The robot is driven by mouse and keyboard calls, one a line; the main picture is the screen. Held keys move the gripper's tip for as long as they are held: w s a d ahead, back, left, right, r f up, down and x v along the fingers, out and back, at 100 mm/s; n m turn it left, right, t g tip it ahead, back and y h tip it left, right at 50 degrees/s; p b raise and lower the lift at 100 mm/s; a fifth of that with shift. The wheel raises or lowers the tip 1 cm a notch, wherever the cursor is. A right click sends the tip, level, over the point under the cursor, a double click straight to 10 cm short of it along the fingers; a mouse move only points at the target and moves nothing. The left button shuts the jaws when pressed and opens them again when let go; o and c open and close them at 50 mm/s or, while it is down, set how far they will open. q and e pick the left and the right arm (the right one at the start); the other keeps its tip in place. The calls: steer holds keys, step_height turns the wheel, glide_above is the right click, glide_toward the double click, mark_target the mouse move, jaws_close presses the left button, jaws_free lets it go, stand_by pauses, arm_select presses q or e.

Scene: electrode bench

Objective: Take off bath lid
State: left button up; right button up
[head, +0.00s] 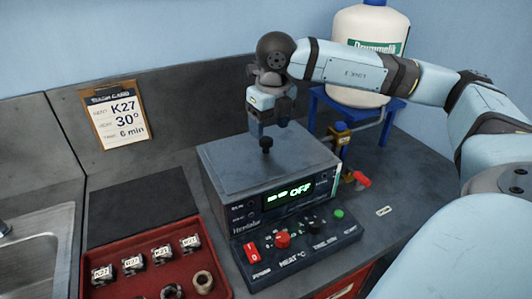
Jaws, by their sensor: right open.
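The bath (256,210) is a dark box with a lit display reading OFF and a sloped control panel in front. Its flat grey lid (225,162) lies on top, with a small black knob (267,143) standing up near the middle. My right gripper (268,136) points down over the lid, open, with its fingertips at the level of the knob. I cannot tell whether the fingers touch the knob. My left gripper is not in view.
A red tray (142,294) with several labelled pieces stands at the front left, beside a sink (37,250). A dark mat (140,207) lies clear left of the bath. A white jug (366,40) sits on a blue stand (317,97) behind.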

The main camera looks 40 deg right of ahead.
steer(key=f, duration=0.2)
steer(key=w+f, duration=0.1)
steer(key=f, duration=0.2)
steer(key=shift+f, duration=0.1)
jaws_close()
step_height(320, 180, up, 20)
steer(key=f, duration=0.1)
step_height(320, 180, up, 5)
steer(key=p, duration=0.4)
glide_above(266, 139)
steer(key=shift+f, duration=0.15)
stand_by(0.4)
